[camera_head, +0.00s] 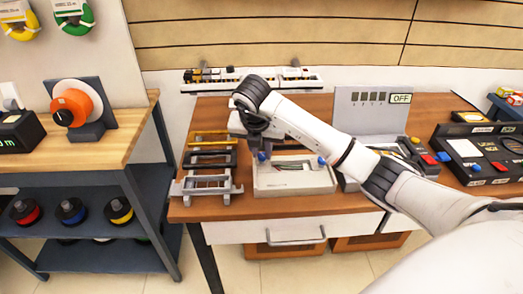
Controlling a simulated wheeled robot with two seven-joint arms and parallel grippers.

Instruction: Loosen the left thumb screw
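A pale grey box (295,187) with an open recess sits on the wooden table, with thin wires visible inside. The left thumb screw (262,157) is a blue knob at the box's back left corner, partly hidden by my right gripper. A second blue thumb screw (321,161) stands at the box's right side. My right gripper (257,150) points down at the left thumb screw, right over or around it. Its fingertips are small and dark, so I cannot tell whether they close on the knob. My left gripper is not in view.
Several slotted rail frames (207,184) lie left of the box. A panel marked OFF (373,113) stands behind, and a black control box (480,152) is at right. A workbench (115,135) with an orange spool (73,107) stands left. The table's front strip is clear.

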